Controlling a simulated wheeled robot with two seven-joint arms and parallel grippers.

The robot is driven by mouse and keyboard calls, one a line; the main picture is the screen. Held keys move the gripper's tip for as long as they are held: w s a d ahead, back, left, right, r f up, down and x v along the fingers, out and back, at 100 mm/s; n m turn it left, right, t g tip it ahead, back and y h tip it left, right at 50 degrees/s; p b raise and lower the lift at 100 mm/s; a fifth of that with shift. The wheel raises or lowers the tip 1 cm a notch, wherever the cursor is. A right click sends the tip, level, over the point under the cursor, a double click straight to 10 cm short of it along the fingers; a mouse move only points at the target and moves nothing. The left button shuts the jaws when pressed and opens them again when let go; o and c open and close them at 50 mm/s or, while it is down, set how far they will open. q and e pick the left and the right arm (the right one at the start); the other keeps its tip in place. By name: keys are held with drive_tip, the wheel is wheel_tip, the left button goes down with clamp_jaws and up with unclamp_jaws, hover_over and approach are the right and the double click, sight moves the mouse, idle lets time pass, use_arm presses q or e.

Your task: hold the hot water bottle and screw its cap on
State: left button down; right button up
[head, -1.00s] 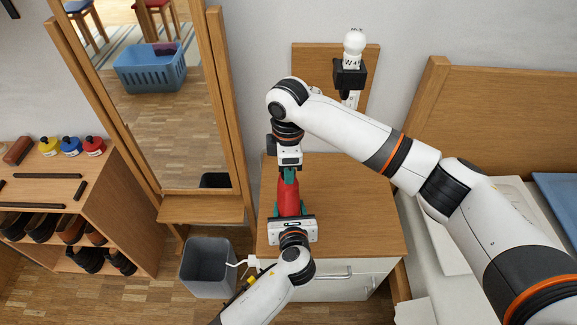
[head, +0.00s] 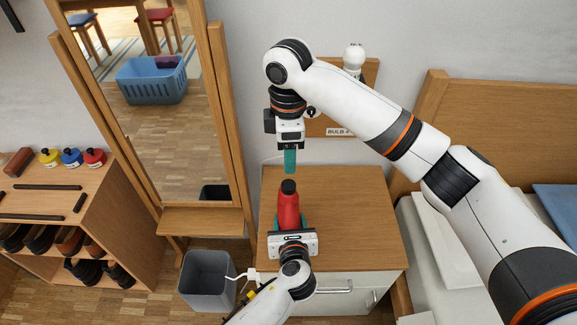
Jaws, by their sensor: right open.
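The red hot water bottle (head: 288,212) stands upright over the wooden top of the bedside cabinet. Its black cap (head: 289,186) sits on the neck; I cannot tell how tight it is. My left gripper (head: 289,226) comes from the front, with teal fingers on both sides of the bottle's lower body, shut on it. My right gripper (head: 290,164) points down above the cap, apart from it, open and empty. Its teal fingers overlap in this view, so the gap between them is hidden.
The cabinet top (head: 355,215) is clear to the right of the bottle. A mirror (head: 150,110) stands at the left, with a grey bin (head: 207,280) below it. A lamp bulb (head: 354,57) is behind my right arm. A bed (head: 440,265) is at the right.

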wheel_tip(320, 180, up, 2)
drive_tip(key=shift+r, duration=0.1)
use_arm(q)
drive_tip(key=shift+c, duration=2.4)
unclamp_jaws()
drive_tip(key=a+p+v, duration=0.1)
drive_tip(key=v, duration=1.1)
drive_tip(key=shift+d+p, duration=0.35)
drive_tip(key=shift+d, duration=0.1)
use_arm(e)
drive_tip(key=shift+r, duration=0.85)
